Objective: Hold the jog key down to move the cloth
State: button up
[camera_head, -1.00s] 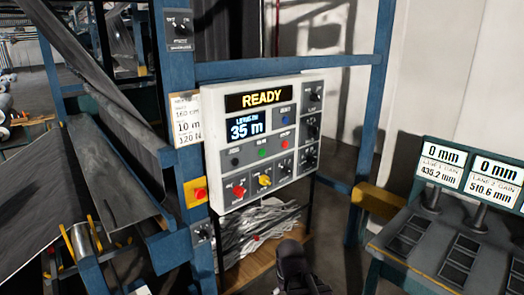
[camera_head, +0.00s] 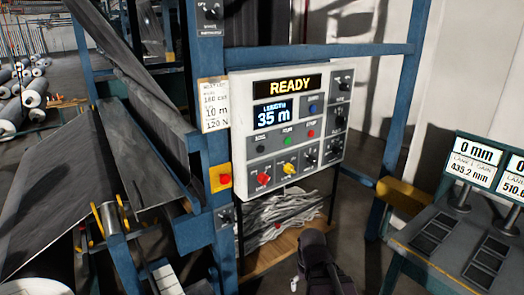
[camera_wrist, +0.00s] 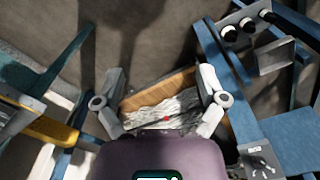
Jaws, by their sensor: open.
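The control panel (camera_head: 288,125) stands upright on a blue frame in the head view, reading READY and 35 m. The small dark button (camera_head: 261,141) at the left of its row appears to be the jog key, beside a green and a red button. The grey cloth (camera_head: 60,165) slopes down over the machine at left. My gripper (camera_wrist: 161,90) is open and empty in the wrist view, its fingers spread over the floor and a bin of pale scraps. In the head view a dark part of my arm shows below the panel, apart from it.
A red stop button (camera_head: 225,179) on a yellow box sits left of the panel. A wooden-edged bin of pale scraps (camera_head: 280,222) lies below it. A bench with gauges (camera_head: 470,170) stands at right, near a yellow block (camera_head: 404,194). White rolls (camera_head: 35,92) lie at far left.

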grip_shut()
dwell(1.4)
